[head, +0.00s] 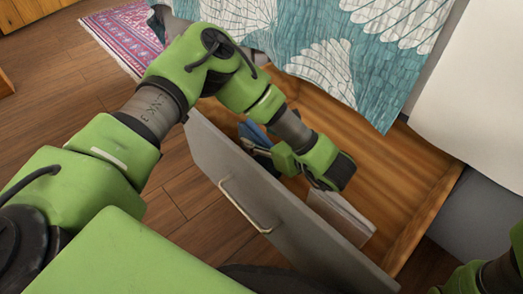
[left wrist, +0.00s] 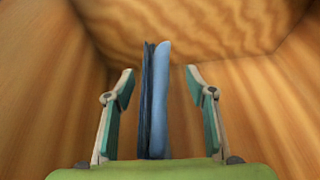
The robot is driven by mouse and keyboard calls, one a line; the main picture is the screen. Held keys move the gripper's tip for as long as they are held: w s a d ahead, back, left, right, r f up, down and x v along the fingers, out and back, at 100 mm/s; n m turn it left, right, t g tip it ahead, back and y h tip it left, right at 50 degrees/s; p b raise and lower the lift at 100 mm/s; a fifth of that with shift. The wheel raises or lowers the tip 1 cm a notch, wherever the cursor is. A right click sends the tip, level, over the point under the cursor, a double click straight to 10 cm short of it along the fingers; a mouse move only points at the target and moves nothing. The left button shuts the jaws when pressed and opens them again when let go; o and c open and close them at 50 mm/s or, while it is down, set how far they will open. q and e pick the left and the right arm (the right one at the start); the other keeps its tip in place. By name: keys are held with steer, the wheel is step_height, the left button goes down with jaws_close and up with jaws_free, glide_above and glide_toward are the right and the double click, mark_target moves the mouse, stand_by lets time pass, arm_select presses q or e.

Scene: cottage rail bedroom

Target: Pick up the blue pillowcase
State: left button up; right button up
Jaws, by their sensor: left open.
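The blue pillowcase (head: 253,131) is in the open wooden drawer, mostly hidden behind my left arm and gripper in the head view. In the left wrist view the pillowcase (left wrist: 163,100) stands on edge as a thin folded slab, light blue on one side and dark blue on the other. My left gripper (left wrist: 159,72) is open, with one finger on each side of the pillowcase and a visible gap on both sides. In the head view the gripper (head: 262,148) reaches down into the drawer, its fingers partly hidden. My right gripper is not in view; only green arm parts show at lower right.
The drawer's grey front (head: 240,180) with its handle (head: 245,206) stands beside my left arm. Another pale flat folded item (head: 341,214) is in the drawer. A teal patterned bedcover (head: 345,60) hangs over the drawer's back. Bare drawer floor lies to the right.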

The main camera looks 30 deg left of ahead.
arm_select(q)
steer(key=c, duration=1.3)
steer(key=shift+r, duration=0.15)
